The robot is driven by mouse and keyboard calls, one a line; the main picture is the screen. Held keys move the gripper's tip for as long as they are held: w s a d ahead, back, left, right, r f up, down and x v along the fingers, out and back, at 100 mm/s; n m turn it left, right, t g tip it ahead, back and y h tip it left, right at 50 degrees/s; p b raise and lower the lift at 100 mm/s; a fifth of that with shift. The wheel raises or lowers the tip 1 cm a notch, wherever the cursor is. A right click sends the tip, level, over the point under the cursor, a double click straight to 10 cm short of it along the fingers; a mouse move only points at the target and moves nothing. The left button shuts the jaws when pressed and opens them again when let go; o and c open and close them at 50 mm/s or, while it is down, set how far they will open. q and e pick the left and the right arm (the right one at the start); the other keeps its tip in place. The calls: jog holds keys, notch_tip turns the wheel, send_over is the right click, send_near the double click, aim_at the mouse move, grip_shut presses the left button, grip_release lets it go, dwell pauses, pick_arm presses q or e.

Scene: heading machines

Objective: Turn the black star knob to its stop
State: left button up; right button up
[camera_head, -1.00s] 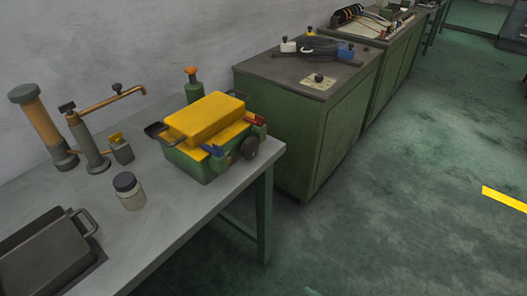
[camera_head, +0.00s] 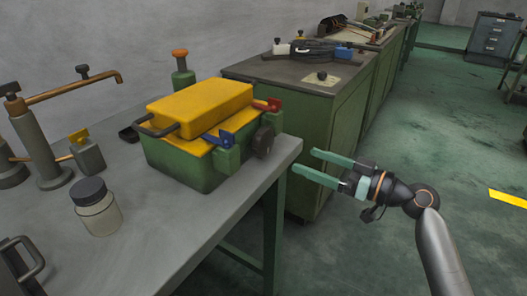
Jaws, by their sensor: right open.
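A dark round knob (camera_head: 263,141) sits on the right end of a green box (camera_head: 180,165) with a yellow lid (camera_head: 200,108). It looks like the black star knob, but its lobes are too small to make out. The box stands on the grey workbench (camera_head: 165,245), near its right edge. A blue lever (camera_head: 220,138) and a red lever (camera_head: 268,104) are beside the knob. My right gripper (camera_head: 305,161) is open and empty, just right of the bench edge. Its two green fingers point left towards the knob, apart from it. My left gripper is out of view.
A glass jar (camera_head: 97,207), a grey post with a copper arm (camera_head: 40,145) and a green bottle (camera_head: 183,75) stand on the bench. A green cabinet (camera_head: 300,115) behind carries another small black knob (camera_head: 322,76) on a pale plate.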

aim_at(268, 146)
jog(key=x, duration=1)
jog(key=shift+w+a, duration=0.15)
jog(key=shift+a, duration=0.05)
jog(key=shift+w+a, duration=0.3)
jog(key=shift+a, duration=0.1)
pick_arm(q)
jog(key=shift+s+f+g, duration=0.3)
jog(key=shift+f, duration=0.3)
pick_arm(e)
jog(key=c, duration=1.1)
jog(key=shift+m, duration=0.3)
